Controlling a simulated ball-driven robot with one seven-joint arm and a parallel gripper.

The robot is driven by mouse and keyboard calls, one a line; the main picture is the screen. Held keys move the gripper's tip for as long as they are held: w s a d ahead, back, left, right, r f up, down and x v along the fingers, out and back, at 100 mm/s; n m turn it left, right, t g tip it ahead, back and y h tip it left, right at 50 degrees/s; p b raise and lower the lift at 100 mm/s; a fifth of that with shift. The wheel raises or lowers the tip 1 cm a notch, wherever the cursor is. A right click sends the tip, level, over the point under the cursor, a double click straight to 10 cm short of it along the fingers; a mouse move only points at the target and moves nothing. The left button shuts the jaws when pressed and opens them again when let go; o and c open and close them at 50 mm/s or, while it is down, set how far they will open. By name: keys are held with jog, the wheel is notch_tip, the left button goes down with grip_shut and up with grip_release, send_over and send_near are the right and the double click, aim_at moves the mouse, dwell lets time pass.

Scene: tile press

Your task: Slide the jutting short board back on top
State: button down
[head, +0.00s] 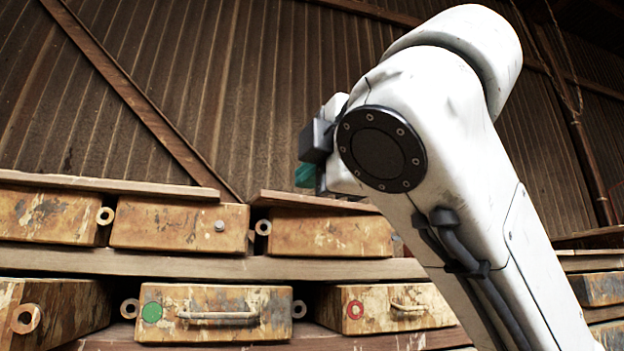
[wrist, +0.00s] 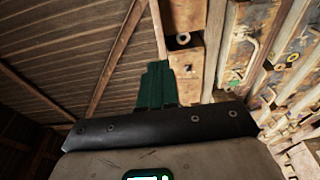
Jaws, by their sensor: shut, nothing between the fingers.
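A short wooden board (head: 312,201) lies on top of the upper row of weathered boxes, right of a longer top board (head: 105,184). Its near edge overhangs the box front below it, and its right end is hidden behind my arm. My gripper (head: 306,176) is mostly hidden behind my arm, with its green fingers just above the short board in the picture. In the wrist view, the green fingers (wrist: 157,68) are together and empty. A narrow wooden strip (wrist: 157,28) shows just beyond them, beside the boxes. Whether the fingers touch the board, I cannot tell.
An upper box (head: 325,233) sits under the short board, on a shelf plank (head: 210,264). Lower boxes have handles, including one with a green dot (head: 215,314) and one with a red ring (head: 395,307). A corrugated wall (head: 230,90) rises behind the rack.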

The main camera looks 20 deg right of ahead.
aim_at(301, 196)
jog(key=shift+w+d+p, duration=0.25)
jog(key=shift+w+p, duration=0.25)
jog(key=shift+w, duration=0.65)
jog(key=shift+w+d+p, duration=0.3)
jog(key=shift+w+p, duration=0.15)
jog(key=shift+w, duration=0.7)
jog(key=shift+w+d+p, duration=0.25)
jog(key=shift+w+p, duration=0.25)
jog(key=shift+w, duration=0.65)
jog(key=shift+d, duration=0.1)
